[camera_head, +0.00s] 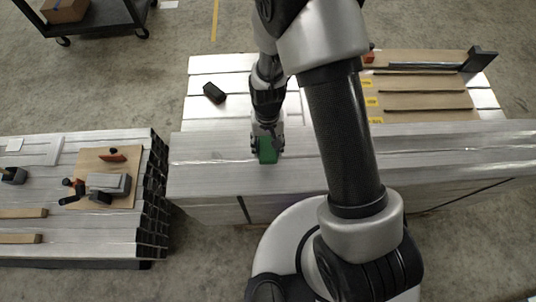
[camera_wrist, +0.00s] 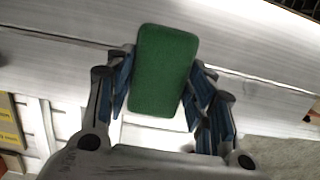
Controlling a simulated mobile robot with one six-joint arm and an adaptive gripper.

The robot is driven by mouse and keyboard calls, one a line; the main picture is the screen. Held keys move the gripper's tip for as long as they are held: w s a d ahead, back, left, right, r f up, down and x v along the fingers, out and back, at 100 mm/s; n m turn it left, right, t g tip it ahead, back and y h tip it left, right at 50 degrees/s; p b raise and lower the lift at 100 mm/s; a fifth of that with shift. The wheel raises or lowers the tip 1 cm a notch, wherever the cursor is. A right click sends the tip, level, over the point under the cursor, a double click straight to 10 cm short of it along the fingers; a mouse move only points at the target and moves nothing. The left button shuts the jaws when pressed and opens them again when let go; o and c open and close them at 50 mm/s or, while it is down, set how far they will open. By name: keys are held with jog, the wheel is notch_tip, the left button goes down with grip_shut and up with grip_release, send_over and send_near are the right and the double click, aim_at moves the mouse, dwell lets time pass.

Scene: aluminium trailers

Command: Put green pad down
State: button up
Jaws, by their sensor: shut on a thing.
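The green pad (camera_wrist: 163,72) is a rectangle with rounded corners. In the wrist view it lies between both fingers of my gripper (camera_wrist: 160,85), which touch its two long sides. In the head view the green pad (camera_head: 268,153) shows at the tip of my gripper (camera_head: 267,143), over the near aluminium trailer beam (camera_head: 215,165). My gripper is shut on the pad. I cannot tell whether the pad's underside touches the metal surface.
A brown panel with slots (camera_head: 425,83) is at the right. Another aluminium trailer (camera_head: 90,235) at the left holds a wooden board (camera_head: 88,163) with tools. A dark cart (camera_head: 105,18) stands at the back left.

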aim_at(268, 142)
jog(key=shift+f+b, duration=0.75)
jog(key=shift+f, duration=2.2)
jog(key=shift+f, duration=0.1)
jog(key=shift+f, duration=0.15)
jog(key=o, duration=1)
jog(key=r+p, duration=0.1)
jog(key=r, duration=0.3)
jog(key=w+r+p, duration=0.1)
jog(key=r, duration=0.3)
jog(key=r+p, duration=0.1)
jog(key=r, duration=0.3)
jog(key=shift+w+d+r, duration=0.1)
jog(key=shift+w+r, duration=0.15)
jog(key=shift+r, duration=0.05)
